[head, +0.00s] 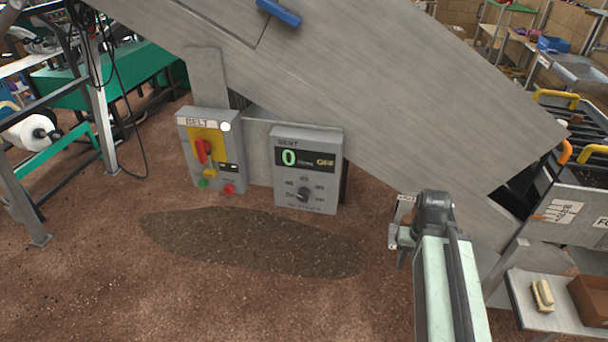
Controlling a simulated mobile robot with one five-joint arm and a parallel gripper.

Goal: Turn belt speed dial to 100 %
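The speed dial (304,194) is a dark round knob on the lower front of a grey control box (331,190). Small labels ring the knob, too small to read surely, and its pointer direction is unclear. The box's display (303,159) shows a green 0 and the yellow word OFF. My gripper (401,244) is low at the right of the box, well apart from the dial. My arm's end partly hides it, and its fingers are too small to judge. I see nothing clearly held in it.
A second box marked BELT (211,150) has a red switch (203,150) on a yellow plate, and green and red buttons below. A large sloping metal chute (380,90) overhangs both boxes. The brown floor with a dark patch (255,243) is open before them. A shelf with a brush (542,295) stands right.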

